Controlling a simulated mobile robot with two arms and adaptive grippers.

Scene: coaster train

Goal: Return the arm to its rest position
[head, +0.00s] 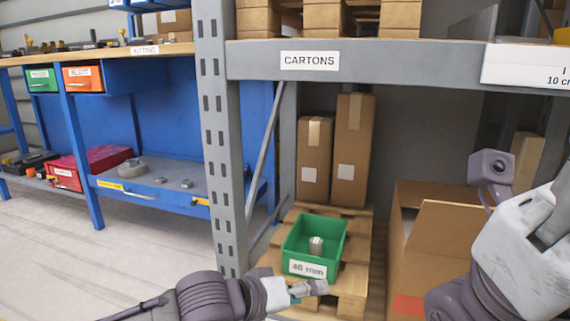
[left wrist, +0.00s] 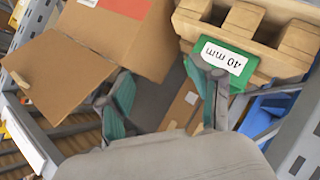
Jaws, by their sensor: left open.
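My left arm comes in low from the left in the head view. Its gripper (head: 308,289) is just in front of the green bin, near the bin's label. In the left wrist view the left gripper (left wrist: 164,95) has its fingers spread, with nothing between them. The green bin (head: 332,259), labelled 40 mm, sits on a wooden pallet (head: 352,283) and holds a grey metal cylinder (head: 316,246). The bin (left wrist: 238,77) also shows upside down in the left wrist view. My right arm (head: 520,250) fills the lower right of the head view; its fingers are not visible.
A grey rack post (head: 221,140) stands left of the bin, and a shelf beam marked CARTONS (head: 380,62) crosses above it. Tall cartons (head: 353,150) stand behind the bin. An open cardboard box (head: 440,235) is on the right. A blue workbench (head: 170,125) stands at the left, with clear floor before it.

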